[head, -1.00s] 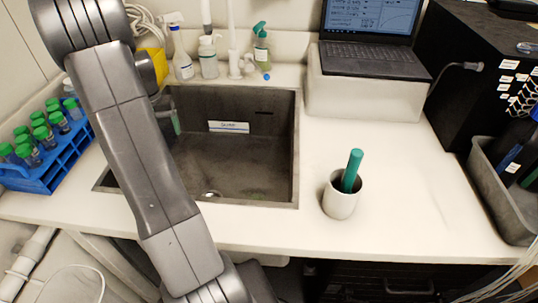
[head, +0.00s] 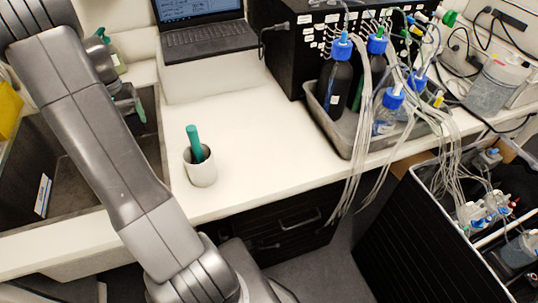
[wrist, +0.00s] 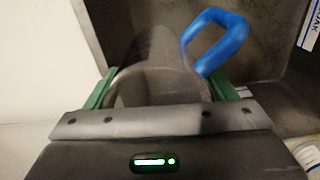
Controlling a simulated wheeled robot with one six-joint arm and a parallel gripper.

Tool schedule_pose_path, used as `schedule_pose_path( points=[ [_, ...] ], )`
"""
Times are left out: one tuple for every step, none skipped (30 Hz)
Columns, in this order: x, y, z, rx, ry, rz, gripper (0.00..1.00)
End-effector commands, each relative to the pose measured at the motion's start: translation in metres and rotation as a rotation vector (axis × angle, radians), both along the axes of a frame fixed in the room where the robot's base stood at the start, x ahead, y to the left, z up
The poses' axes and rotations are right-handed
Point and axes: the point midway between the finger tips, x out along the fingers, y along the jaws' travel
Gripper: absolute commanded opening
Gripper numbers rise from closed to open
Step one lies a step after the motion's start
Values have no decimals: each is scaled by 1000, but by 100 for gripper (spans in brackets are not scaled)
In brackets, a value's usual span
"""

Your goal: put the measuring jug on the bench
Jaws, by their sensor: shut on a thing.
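The measuring jug (wrist: 150,80), grey and see-through with a blue handle (wrist: 222,45), is between the green fingers of my gripper (wrist: 160,90) in the wrist view. My gripper is shut on it, with the handle towards the upper right. In the head view, one green fingertip of my gripper (head: 138,108) shows past my arm near the sink's right edge; the jug is hidden there. The white bench (head: 285,150) runs to the right of the sink (head: 75,150). Pale surface also shows at left in the wrist view.
A white mortar (head: 200,173) with a green pestle (head: 194,143) stands near the bench's front edge. A laptop (head: 205,35) sits on a raised block behind. A grey tray (head: 345,145) of bottles and hanging tubes is at right. The bench between mortar and tray is clear.

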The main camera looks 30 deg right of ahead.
Motion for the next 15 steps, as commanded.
schedule_pose_path(
  points=[
    [0, 0, 11, 0, 0, 0, 54],
    [0, 0, 14, 0, 0, 0, 54],
    [-3, -8, 12, 0, 0, 11, 54],
    [-6, -15, 13, 0, 0, 26, 54],
    [-8, -21, 15, 0, -1, 40, 54],
    [-12, -29, 18, 0, -2, 62, 54],
    [-15, -35, 20, -1, -2, 78, 54],
    [-18, -42, 23, 0, -1, 95, 54],
    [-23, -51, 26, -1, -2, 119, 54],
    [-27, -59, 29, 0, -3, 138, 54],
    [-31, -66, 32, -1, -2, 160, 54],
    [-39, -78, 36, -1, -3, 190, 54],
    [-44, -87, 39, -1, -3, 215, 54],
    [-50, -96, 43, -1, -3, 241, 54],
    [-60, -109, 47, -1, -2, 279, 54]
  ],
)
